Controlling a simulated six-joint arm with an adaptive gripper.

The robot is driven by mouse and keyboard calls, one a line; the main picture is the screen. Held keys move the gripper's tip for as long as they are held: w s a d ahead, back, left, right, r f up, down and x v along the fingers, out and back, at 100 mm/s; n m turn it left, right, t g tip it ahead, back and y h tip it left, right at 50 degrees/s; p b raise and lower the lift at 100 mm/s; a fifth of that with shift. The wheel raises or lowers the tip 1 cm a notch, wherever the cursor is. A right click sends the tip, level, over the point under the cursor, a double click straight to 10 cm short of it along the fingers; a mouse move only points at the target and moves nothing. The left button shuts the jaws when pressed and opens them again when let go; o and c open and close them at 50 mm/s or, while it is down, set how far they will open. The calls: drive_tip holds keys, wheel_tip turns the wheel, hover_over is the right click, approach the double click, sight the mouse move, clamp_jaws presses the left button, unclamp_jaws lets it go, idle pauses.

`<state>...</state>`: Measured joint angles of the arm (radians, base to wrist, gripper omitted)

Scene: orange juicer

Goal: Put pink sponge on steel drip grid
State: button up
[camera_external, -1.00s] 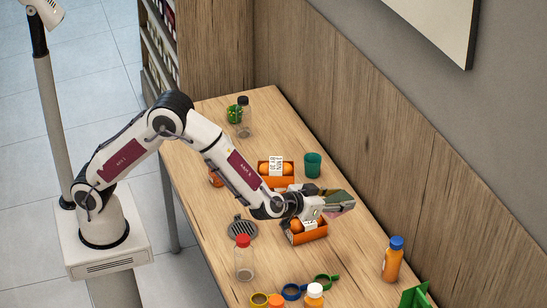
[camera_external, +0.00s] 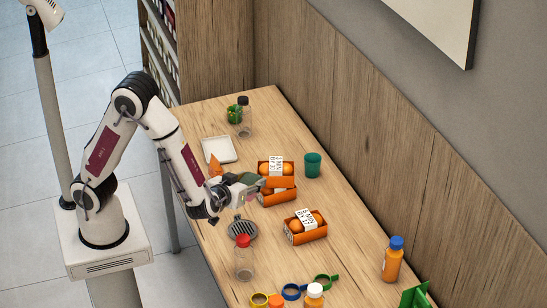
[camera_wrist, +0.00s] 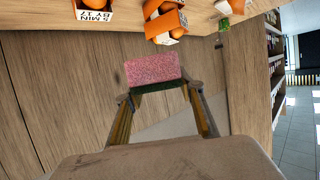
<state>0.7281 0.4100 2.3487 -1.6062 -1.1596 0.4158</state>
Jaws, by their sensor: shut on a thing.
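The pink sponge (camera_wrist: 153,70), with a dark green layer along one side, is held between my fingertips in the wrist view. In the external view my gripper (camera_external: 243,187) is shut on it and holds it above the table, left of the orange boxes. The sponge is mostly hidden by the fingers there. The round steel drip grid (camera_external: 242,230) lies on the table, lower in the picture than my gripper and apart from it. The wrist view does not show the grid.
Orange fruit boxes (camera_external: 306,232) (camera_external: 277,170) stand right of the grid and behind it. A red-capped clear bottle (camera_external: 244,262) stands just in front of the grid. A white square tray (camera_external: 219,150), a green cup (camera_external: 312,165) and an orange juice bottle (camera_external: 392,262) stand further off.

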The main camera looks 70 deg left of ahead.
drive_tip(key=s+a, duration=0.3)
drive_tip(key=s, duration=0.1)
hover_over(237, 228)
drive_tip(key=s+d, duration=0.1)
drive_tip(key=d, duration=0.3)
wheel_tip(237, 228, down, 10)
drive_tip(key=shift+f+n+g+y, duration=0.15)
drive_tip(key=shift+n+g+y, duration=0.15)
drive_tip(key=shift+n+g, duration=0.1)
drive_tip(key=shift+a, duration=0.1)
drive_tip(key=shift+f, duration=2.95)
drive_tip(key=shift+f, duration=2.05)
drive_tip(key=shift+f, duration=0.1)
drive_tip(key=o, duration=0.7)
